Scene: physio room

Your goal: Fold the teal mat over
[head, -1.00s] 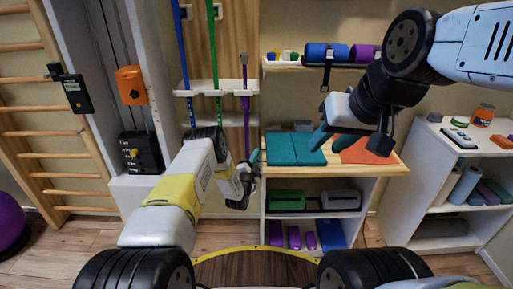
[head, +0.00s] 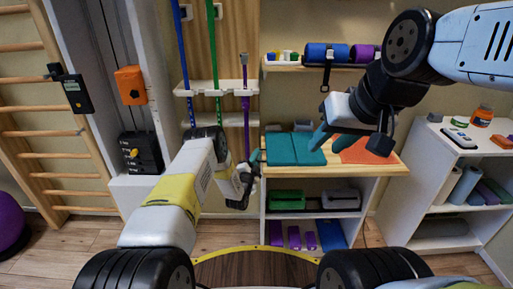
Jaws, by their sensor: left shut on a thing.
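The teal mat (head: 290,150) lies flat on the wooden shelf top in the middle, with a crease line across it between its left and right halves. My left gripper (head: 256,160) is at the mat's left edge, at the shelf's left end, and is shut on that edge; the contact is small and partly hidden.
An orange mat (head: 368,151) lies right of the teal mat on the same wooden top (head: 345,170). Blue and purple rolls (head: 327,53) lie on the shelf above. A white shelf unit (head: 437,150) stands at the right. Hanging poles and bands (head: 246,105) are close behind my left arm.

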